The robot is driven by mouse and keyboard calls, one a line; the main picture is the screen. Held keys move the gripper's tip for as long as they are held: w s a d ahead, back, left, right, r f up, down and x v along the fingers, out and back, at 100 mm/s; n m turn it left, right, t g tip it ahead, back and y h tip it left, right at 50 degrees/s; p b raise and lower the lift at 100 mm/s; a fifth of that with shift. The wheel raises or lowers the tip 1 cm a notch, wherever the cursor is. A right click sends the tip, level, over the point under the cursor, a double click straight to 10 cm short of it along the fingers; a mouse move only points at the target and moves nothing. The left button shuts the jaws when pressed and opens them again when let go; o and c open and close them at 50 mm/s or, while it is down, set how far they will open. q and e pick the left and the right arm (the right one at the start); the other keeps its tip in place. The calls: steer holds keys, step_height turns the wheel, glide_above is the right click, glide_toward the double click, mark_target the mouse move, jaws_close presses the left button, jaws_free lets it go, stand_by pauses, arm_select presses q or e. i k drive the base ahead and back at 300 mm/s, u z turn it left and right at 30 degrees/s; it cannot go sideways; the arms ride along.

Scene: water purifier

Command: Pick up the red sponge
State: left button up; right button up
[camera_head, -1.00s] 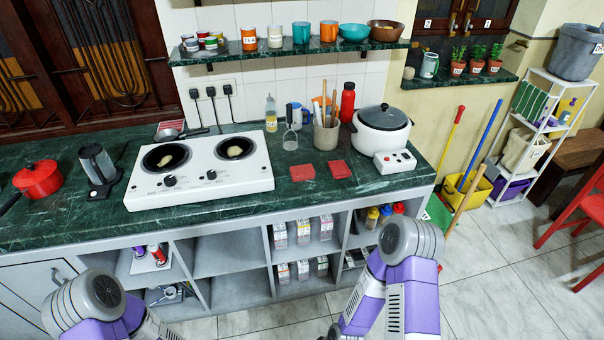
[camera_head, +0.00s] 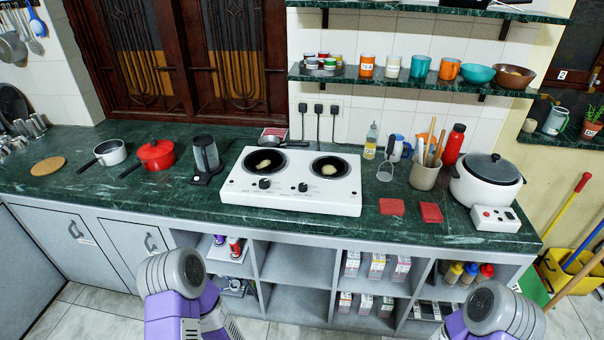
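Two flat red squares lie side by side on the green marble counter (camera_head: 330,232), between the stove and the rice cooker. The left red square (camera_head: 391,206) and the right red square (camera_head: 430,212) look alike and are a little apart. I cannot tell for certain which one is the red sponge. Only purple and grey links of my two arms show at the bottom edge. Neither of my grippers is in view.
A white two-burner stove (camera_head: 252,200) stands left of the red squares. A white rice cooker (camera_head: 485,181) and its control box (camera_head: 494,218) stand to the right. A utensil holder (camera_head: 424,176) and red bottle (camera_head: 453,145) stand behind. Open shelves lie below the counter.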

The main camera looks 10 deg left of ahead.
mark_target(386, 206)
steer(key=k, duration=0.65)
steer(key=u, duration=0.65)
steer(key=i, duration=1.5)
steer(key=z, duration=0.6)
